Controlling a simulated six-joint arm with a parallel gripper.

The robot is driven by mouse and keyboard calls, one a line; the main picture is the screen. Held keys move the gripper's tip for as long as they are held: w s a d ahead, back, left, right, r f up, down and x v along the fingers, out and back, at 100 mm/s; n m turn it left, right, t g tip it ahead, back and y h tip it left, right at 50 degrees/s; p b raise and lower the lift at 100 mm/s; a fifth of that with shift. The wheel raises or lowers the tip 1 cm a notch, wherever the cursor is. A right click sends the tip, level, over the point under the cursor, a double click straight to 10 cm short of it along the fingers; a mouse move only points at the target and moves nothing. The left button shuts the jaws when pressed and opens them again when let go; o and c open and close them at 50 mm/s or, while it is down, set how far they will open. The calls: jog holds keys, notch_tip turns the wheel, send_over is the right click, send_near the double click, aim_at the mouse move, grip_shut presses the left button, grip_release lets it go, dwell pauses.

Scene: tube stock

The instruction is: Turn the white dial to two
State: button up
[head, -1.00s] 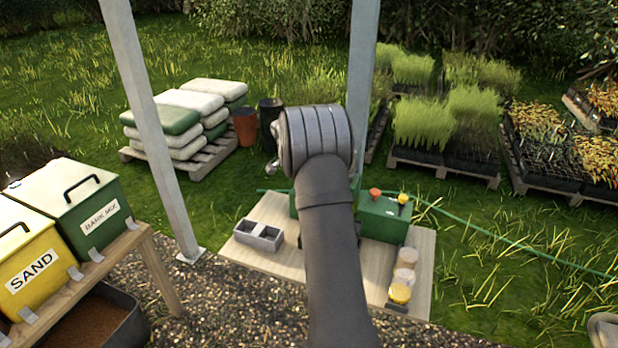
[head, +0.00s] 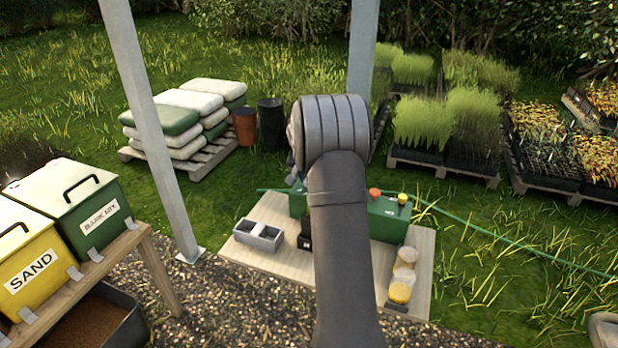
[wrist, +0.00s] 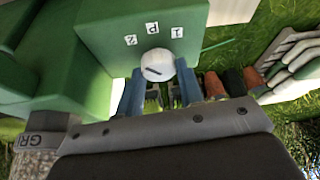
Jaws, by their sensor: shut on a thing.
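The white dial (wrist: 157,63) sits on the face of a green box (wrist: 105,30) in the wrist view. A short dark line on the dial slants from upper left to lower right. White labels stand around its upper side: a two (wrist: 131,40) at the left, a letter P (wrist: 152,28) in the middle and a one (wrist: 177,31) at the right. My gripper (wrist: 159,73) has its blue fingers on either side of the dial and is shut on it. In the head view my arm hides the dial and gripper.
In the head view, the green box (head: 388,218) stands on a pale wooden board (head: 345,300) with orange and yellow knobs on top. A grey two-cell block (head: 258,236) and yellow-and-white jars (head: 402,285) stand on the board. Metal posts (head: 150,120) rise nearby.

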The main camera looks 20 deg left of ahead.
jog(key=shift+n, duration=0.3)
dwell(0.4)
jog(key=o, duration=1)
jog(key=v, duration=1.7)
jog(key=shift+d+r, duration=0.25)
jog(key=shift+r, duration=0.05)
jog(key=shift+f, duration=0.1)
jog(key=x, duration=1.7)
jog(key=shift+a+f, duration=0.2)
jog(key=shift+r, duration=0.1)
